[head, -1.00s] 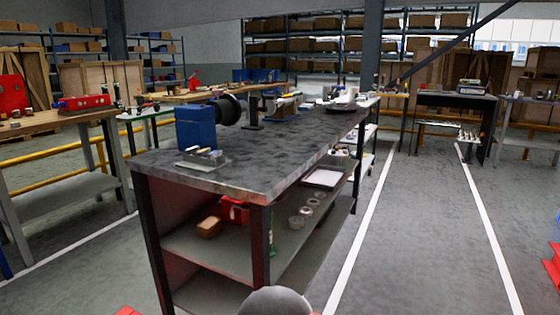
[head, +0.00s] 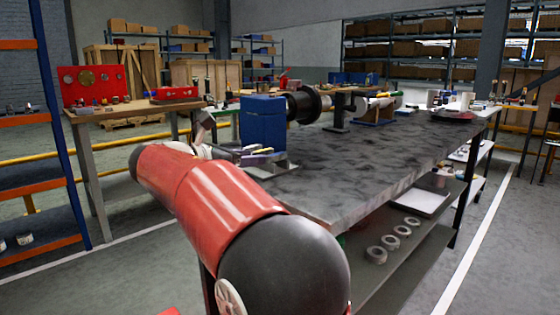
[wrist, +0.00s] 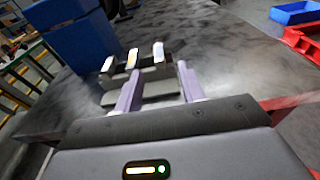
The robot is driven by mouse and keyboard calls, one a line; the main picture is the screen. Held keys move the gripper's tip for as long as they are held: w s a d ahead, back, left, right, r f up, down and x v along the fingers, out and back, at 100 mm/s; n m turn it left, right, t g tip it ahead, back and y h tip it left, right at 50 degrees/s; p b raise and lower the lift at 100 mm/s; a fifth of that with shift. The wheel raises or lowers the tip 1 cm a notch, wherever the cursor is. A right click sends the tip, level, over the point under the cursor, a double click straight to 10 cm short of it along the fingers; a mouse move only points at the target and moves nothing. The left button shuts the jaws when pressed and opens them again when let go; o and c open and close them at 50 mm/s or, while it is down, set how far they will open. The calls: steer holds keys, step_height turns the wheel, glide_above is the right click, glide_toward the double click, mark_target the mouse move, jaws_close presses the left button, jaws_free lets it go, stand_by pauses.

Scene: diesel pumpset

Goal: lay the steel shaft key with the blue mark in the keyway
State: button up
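Three small steel keys lie side by side in a grey holder (wrist: 152,88) on the dark bench top. In the wrist view they are a left key (wrist: 108,65), a middle key (wrist: 132,58) and a right key (wrist: 158,52). The middle one seems to have a yellowish mark; I cannot make out a blue mark. My gripper (wrist: 160,80) is open, its two fingers apart, pointing at the holder with the keys just beyond. In the head view my gripper (head: 256,157) is low beside the holder (head: 280,168). I cannot make out the keyway.
A blue block (head: 263,122) stands right behind the holder, with a black wheel-like part (head: 303,105) on its right. A shaft-like piece on a stand (head: 375,108) is farther back. The bench top (head: 370,160) is clear to the right. Rings (head: 390,242) lie on the shelf below.

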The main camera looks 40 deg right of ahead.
mark_target(271, 156)
steer(key=x, duration=0.7)
steer(key=shift+w+d+f, duration=0.15)
steer(key=shift+d, duration=0.15)
jaws_close()
